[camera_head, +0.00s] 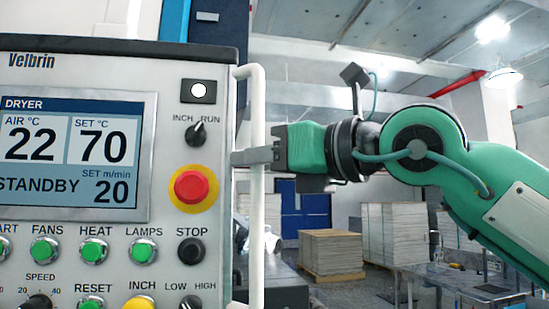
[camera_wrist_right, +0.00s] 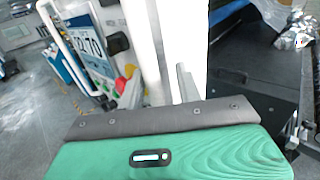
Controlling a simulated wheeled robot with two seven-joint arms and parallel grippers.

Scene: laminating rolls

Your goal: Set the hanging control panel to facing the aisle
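The control panel (camera_head: 168,235) fills the left of the head view, its screen and buttons turned towards me. Its screen also shows in the right wrist view (camera_wrist_right: 92,48), at a slant. A white vertical bar handle (camera_head: 257,215) runs along its right edge. My right gripper (camera_head: 252,157) reaches in from the right at mid-height of the handle. One finger crosses in front of the bar; the other is hidden there. In the right wrist view the fingers (camera_wrist_right: 160,90) lie about the white bar (camera_wrist_right: 155,35). I cannot tell whether they press on it. My left gripper is out of view.
Stacks of sheets on pallets (camera_head: 331,252) stand behind, beyond my right arm. A metal table (camera_head: 470,280) is at the lower right. Dark machine parts (camera_wrist_right: 258,70) lie right of the bar in the right wrist view. Open floor (camera_wrist_right: 30,110) shows at its left.

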